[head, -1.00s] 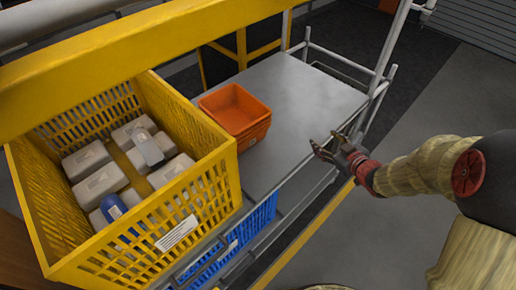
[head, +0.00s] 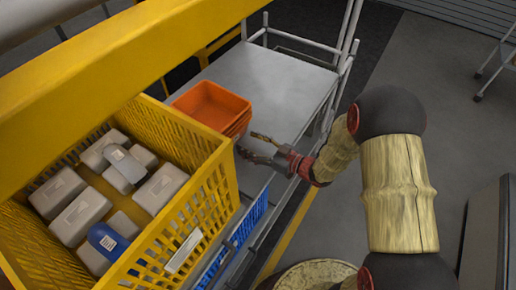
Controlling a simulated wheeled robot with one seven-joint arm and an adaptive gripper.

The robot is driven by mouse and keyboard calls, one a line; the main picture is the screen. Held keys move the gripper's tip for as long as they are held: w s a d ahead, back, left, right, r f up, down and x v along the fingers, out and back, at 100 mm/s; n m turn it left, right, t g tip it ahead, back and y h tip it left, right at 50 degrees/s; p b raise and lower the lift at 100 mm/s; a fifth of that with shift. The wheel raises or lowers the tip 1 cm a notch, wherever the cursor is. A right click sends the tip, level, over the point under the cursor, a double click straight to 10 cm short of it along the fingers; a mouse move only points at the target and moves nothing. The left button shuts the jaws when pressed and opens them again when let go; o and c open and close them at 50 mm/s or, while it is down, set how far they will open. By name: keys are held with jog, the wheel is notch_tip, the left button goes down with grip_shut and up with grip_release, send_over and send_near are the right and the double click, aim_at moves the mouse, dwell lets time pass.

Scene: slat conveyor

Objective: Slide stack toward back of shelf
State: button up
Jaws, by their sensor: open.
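A stack of orange bins (head: 213,104) sits on the grey metal shelf (head: 275,85), toward its left side and next to the yellow crate. The top bin is empty. My gripper (head: 246,145) is open at the shelf's near edge, just to the right of and in front of the stack's near corner. Its fingers point left, with nothing between them. One finger lies close to the stack's near side; I cannot tell whether it touches.
A yellow slatted crate (head: 200,205) with several grey containers and a blue one (head: 107,238) stands at the left. A yellow beam (head: 110,65) crosses above. A blue crate (head: 232,245) sits below the shelf. The shelf's right and back parts are clear, with white posts at the edge.

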aim_at(237, 136)
jog(key=shift+w+a, duration=0.15)
jog(key=shift+a, duration=0.05)
jog(key=shift+w+a, duration=0.1)
jog(key=shift+x, duration=1.3)
jog(key=shift+w+a+r+b, duration=0.15)
jog(key=shift+r+b, duration=0.15)
jog(key=shift+w+a+r, duration=0.1)
